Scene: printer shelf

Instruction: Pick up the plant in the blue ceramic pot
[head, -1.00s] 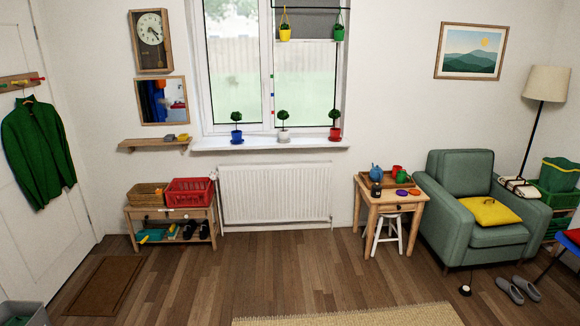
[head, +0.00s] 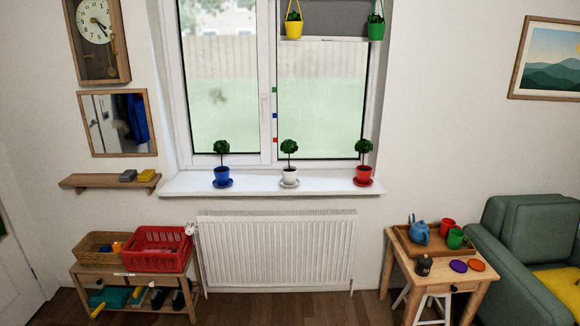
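The plant (head: 221,150) in the blue pot (head: 222,173) stands upright on a blue saucer at the left part of the white windowsill (head: 260,188). It has a thin stem and a round green crown. A similar plant in a white pot (head: 290,175) stands at the middle of the sill, and one in a red pot (head: 364,173) at the right. Neither of my grippers is in view.
A radiator (head: 277,250) is below the sill. A bench with a red crate (head: 157,248) stands at the left. A small table (head: 455,285) with a tray, blue teapot and cups stands at the right, beside a green armchair (head: 525,235). Yellow (head: 293,27) and green (head: 376,28) pots hang above.

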